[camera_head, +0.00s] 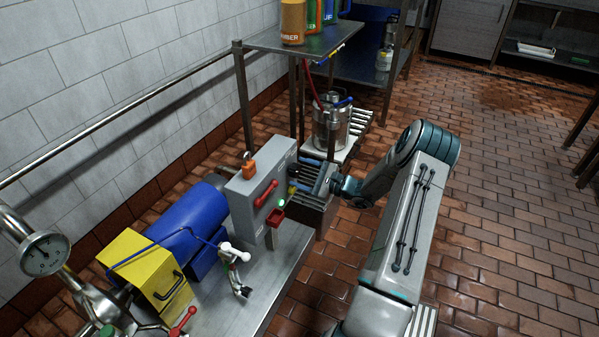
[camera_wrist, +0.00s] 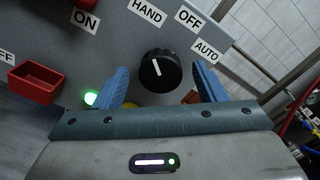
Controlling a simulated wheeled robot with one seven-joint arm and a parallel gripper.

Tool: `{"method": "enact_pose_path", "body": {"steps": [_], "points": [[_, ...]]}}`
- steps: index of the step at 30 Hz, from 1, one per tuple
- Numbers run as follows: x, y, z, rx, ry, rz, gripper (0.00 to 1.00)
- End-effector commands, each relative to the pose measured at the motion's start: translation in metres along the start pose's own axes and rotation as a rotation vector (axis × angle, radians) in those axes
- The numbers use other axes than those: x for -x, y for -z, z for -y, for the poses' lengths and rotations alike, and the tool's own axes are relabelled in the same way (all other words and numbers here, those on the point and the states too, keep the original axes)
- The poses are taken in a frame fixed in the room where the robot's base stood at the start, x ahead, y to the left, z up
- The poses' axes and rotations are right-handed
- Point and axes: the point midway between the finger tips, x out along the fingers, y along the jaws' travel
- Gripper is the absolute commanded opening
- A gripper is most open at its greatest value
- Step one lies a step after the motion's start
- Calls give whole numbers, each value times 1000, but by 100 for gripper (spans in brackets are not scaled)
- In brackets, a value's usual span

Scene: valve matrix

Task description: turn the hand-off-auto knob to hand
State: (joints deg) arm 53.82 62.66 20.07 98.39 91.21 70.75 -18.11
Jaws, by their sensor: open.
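The hand-off-auto knob (camera_wrist: 160,71) is round and black with a white pointer line, on the face of the grey control box (camera_head: 246,205). In the wrist view its pointer leans up and slightly left, toward the HAND label (camera_wrist: 147,11). The OFF label (camera_wrist: 190,18) and AUTO label (camera_wrist: 206,50) lie to the right of that. My gripper (camera_wrist: 160,69) is open, its blue fingers on either side of the knob with gaps between. Whether the fingertips reach the knob's depth I cannot tell. In the head view I cannot make out the knob near my gripper (camera_head: 304,174).
A red handle (camera_head: 266,194), a lit green lamp (camera_wrist: 90,98) and a red open box (camera_wrist: 35,82) sit on the panel left of the knob. A blue motor (camera_head: 188,228) and yellow box (camera_head: 150,272) stand on the steel table (camera_head: 285,270). The floor at right is clear.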

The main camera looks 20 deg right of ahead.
Motion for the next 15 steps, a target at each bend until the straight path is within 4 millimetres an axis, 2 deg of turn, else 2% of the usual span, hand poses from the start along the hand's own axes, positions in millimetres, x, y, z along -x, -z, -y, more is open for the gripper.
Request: {"method": "enact_pose_path", "body": {"steps": [9, 15], "points": [[72, -1, 2, -2, 4, -5, 64], [108, 0, 1, -1, 2, -3, 64]]}}
